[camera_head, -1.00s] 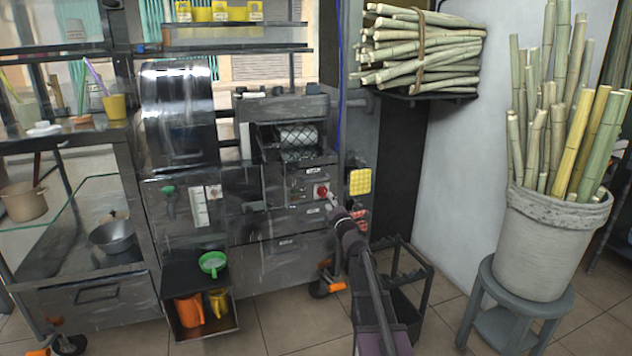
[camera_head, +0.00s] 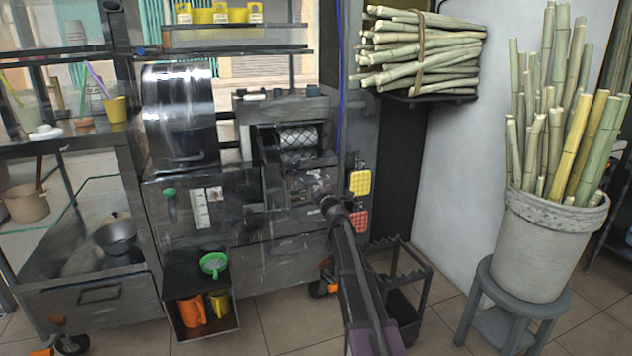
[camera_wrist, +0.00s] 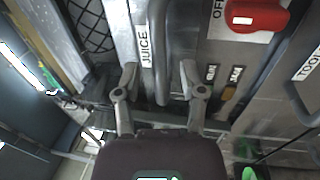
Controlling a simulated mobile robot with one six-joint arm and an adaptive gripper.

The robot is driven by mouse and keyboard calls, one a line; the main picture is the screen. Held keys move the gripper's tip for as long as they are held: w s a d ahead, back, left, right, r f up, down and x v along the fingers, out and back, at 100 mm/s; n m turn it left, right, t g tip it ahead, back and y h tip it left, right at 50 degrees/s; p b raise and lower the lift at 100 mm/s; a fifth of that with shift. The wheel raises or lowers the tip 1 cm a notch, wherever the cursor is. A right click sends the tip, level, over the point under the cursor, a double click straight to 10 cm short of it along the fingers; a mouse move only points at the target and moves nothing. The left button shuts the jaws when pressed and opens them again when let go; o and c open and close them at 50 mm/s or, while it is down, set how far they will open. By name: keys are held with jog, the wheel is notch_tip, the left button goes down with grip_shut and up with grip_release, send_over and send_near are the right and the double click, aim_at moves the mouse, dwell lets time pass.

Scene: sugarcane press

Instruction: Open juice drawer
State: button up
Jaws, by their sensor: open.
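In the wrist view the drawer front with a white JUICE label (camera_wrist: 145,46) shows a grey bar handle (camera_wrist: 166,55) beside the label. My gripper (camera_wrist: 157,78) is open, with one fingertip on each side of the label and handle. I cannot tell whether either finger touches the handle. In the head view my gripper (camera_head: 318,190) is at the front of the press (camera_head: 290,180), below the meshed roller opening (camera_head: 298,138). It covers much of the drawer front there. The drawer looks shut.
In the wrist view a red switch knob (camera_wrist: 256,15) sits right of the handle, and a TOOL-labelled front (camera_wrist: 307,68) lies farther right. In the head view yellow (camera_head: 360,183) and red (camera_head: 360,221) pads hang beside the press.

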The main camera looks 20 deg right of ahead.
jog(key=shift+w+r, duration=0.1)
jog(key=shift+w, duration=0.45)
grip_shut()
jog(key=shift+s, duration=0.15)
jog(key=s, duration=1.9)
grip_release()
